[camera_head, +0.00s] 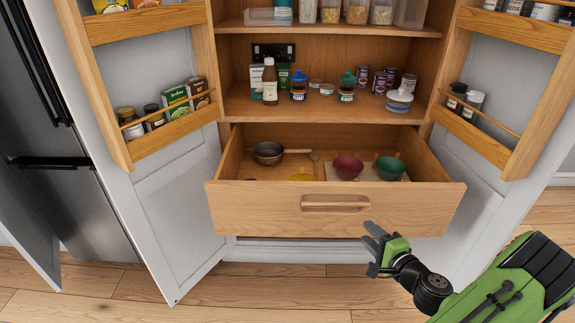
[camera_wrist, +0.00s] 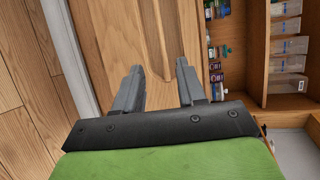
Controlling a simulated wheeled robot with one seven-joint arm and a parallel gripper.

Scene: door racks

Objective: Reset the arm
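My gripper (camera_head: 374,245) is at the end of my green and black arm, at the lower right in the head view. It is in front of the open wooden drawer (camera_head: 250,212), below and to the right of the drawer's handle (camera_head: 335,203). In the wrist view the gripper's two grey fingers (camera_wrist: 158,85) are apart with nothing between them. The drawer's wooden front (camera_wrist: 115,30) shows beyond them. I cannot see the fingers touching anything.
The drawer holds a dark pan (camera_head: 268,152), a red bowl (camera_head: 347,166) and a green bowl (camera_head: 390,167). Both cupboard doors (camera_head: 172,200) stand open with racks of jars. Shelves above hold bottles and tins. The wooden floor (camera_head: 270,288) in front is clear.

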